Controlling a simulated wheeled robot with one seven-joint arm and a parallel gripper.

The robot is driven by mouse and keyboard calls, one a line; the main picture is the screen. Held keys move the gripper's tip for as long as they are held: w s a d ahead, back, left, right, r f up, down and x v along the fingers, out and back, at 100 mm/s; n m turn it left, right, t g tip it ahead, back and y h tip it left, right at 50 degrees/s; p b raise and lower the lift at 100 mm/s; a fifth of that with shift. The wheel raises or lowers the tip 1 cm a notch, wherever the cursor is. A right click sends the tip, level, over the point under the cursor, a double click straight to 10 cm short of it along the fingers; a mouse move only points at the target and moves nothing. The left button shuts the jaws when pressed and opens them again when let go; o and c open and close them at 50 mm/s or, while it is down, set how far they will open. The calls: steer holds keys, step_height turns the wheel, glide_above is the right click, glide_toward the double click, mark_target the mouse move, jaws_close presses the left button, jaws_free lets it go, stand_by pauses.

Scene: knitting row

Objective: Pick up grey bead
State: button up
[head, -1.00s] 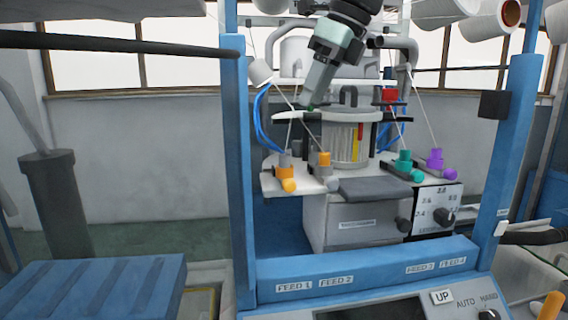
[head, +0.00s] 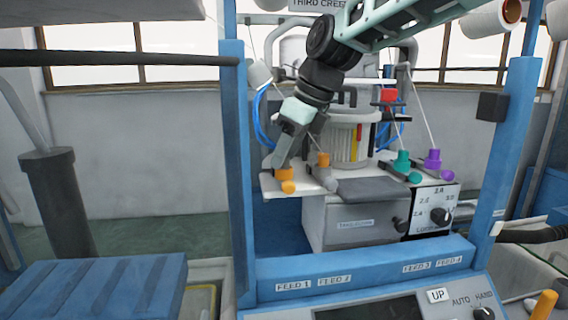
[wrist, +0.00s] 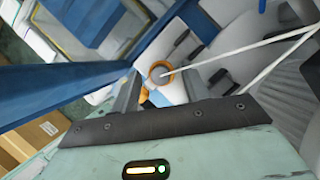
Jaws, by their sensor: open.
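In the wrist view a pale grey round top (wrist: 160,73), seen inside an orange ring (wrist: 169,69), appears to be the grey bead; it lies between my fingertips. In the head view my gripper (head: 278,164) reaches down over the left feed post, above its orange collar (head: 284,174), and hides the grey bead there. My gripper is open, its fingers on either side of the ring in the wrist view (wrist: 160,78). Whether they touch the bead cannot be told.
Teal (head: 403,160) and purple (head: 433,158) pieces stand farther right. The left blue post (head: 240,180) is close beside my gripper. White threads cross in the wrist view.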

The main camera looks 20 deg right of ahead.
jaws_close()
